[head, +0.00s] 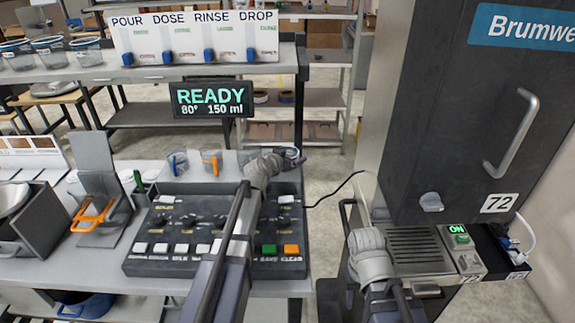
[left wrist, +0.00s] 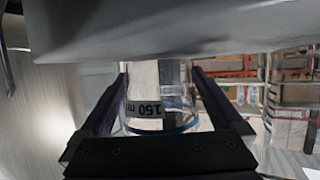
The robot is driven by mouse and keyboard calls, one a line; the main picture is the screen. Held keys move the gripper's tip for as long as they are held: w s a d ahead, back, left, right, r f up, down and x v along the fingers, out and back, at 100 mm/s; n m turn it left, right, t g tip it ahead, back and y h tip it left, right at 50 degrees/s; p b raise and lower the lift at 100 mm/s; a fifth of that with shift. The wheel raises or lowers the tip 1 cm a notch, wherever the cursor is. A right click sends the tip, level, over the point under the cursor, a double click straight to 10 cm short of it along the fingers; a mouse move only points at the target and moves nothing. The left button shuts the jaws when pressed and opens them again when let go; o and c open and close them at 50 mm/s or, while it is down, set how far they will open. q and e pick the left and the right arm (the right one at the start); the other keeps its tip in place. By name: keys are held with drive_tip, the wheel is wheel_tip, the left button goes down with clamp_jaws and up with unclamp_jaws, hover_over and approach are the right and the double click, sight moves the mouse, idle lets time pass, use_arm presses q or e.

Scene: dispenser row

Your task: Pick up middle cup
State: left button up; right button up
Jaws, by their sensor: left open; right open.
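A clear cup (left wrist: 160,100) with a blue rim and an upside-down "150 ml" label stands between the fingers of my left gripper in the left wrist view. The left gripper (left wrist: 158,120) is open around it; contact cannot be told. In the head view my left gripper (head: 292,160) is at the right end of a row of clear cups behind the button panel, partly hidden by its wrist. My right gripper (head: 350,296) is low at the dark machine, mostly hidden.
Several more cups, such as one clear cup (head: 50,51), stand on the upper left shelf. The button panel (head: 168,218) lies under my left arm. A READY display (head: 212,97) hangs above the row. A tall dark machine (head: 455,130) blocks the right.

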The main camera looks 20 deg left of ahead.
use_arm(q)
drive_tip(key=shift+w+d+f, duration=0.1)
drive_tip(key=shift+w+f, duration=0.1)
drive_tip(key=shift+w, duration=0.2)
drive_tip(key=shift+s+r, duration=0.1)
drive_tip(key=shift+c, duration=0.6)
drive_tip(key=c, duration=1)
wheel_tip(320, 180, up, 10)
drive_tip(key=p, duration=1)
